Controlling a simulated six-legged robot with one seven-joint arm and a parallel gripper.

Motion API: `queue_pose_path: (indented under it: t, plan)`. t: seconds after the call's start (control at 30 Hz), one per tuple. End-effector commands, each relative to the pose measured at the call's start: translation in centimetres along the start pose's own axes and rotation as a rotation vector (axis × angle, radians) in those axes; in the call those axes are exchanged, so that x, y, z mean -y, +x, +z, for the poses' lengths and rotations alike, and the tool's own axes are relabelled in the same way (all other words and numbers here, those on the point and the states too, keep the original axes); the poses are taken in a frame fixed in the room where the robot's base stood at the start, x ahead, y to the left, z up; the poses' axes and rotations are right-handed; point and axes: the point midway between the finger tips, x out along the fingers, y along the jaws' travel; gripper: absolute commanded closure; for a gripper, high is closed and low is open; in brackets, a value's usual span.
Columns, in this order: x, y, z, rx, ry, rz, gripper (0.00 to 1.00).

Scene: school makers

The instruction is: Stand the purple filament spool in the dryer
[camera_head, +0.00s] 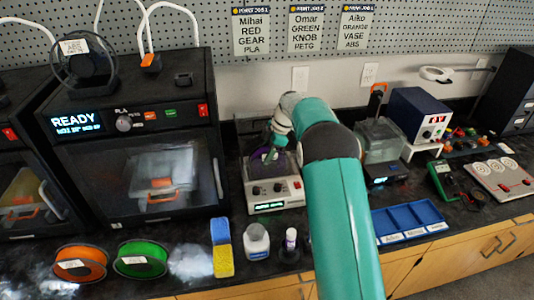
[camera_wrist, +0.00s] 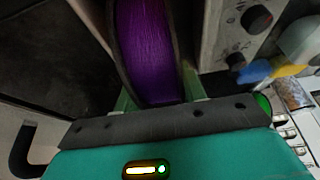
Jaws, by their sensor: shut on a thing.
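The purple filament spool (camera_wrist: 147,52) fills the top middle of the wrist view, upright and edge-on, with dark flanges. My gripper (camera_wrist: 157,88) is shut on it, one greenish finger on each side. In the head view only a sliver of purple (camera_head: 262,155) shows beside my gripper (camera_head: 271,153), over the open top of the dryer (camera_head: 275,191). The dryer is a pale box with knobs and a lit green display; its front panel (camera_wrist: 238,38) is right of the spool in the wrist view. Whether the spool touches the dryer floor is hidden.
A black 3D printer (camera_head: 130,130) marked READY stands close left of the dryer. A clear container (camera_head: 380,140) and blue tray (camera_head: 408,221) are right.

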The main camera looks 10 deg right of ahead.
Motion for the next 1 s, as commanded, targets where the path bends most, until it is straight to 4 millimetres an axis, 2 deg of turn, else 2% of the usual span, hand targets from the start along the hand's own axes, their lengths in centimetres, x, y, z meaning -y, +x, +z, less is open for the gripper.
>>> queue_pose_path:
  t: [0.13, 0.17, 0.27, 0.53, 0.67, 0.77, 1.0]
  plan:
    - [-0.1, 0.2, 0.1, -0.001, 0.0, 0.001, 0.97]
    - [-0.1, 0.3, 0.1, 0.0, 0.0, 0.0, 0.57]
    - [-0.1, 0.2, 0.1, 0.0, 0.0, 0.0, 0.38]
    - [-0.1, 0.2, 0.1, 0.0, 0.0, 0.0, 0.37]
    - [-0.1, -0.5, 0.0, 0.0, 0.0, 0.001, 0.37]
    - [-0.1, -1.8, 0.1, 0.0, 0.0, 0.002, 0.37]
    - [-0.1, -6.9, 0.1, 0.0, 0.0, 0.003, 0.37]
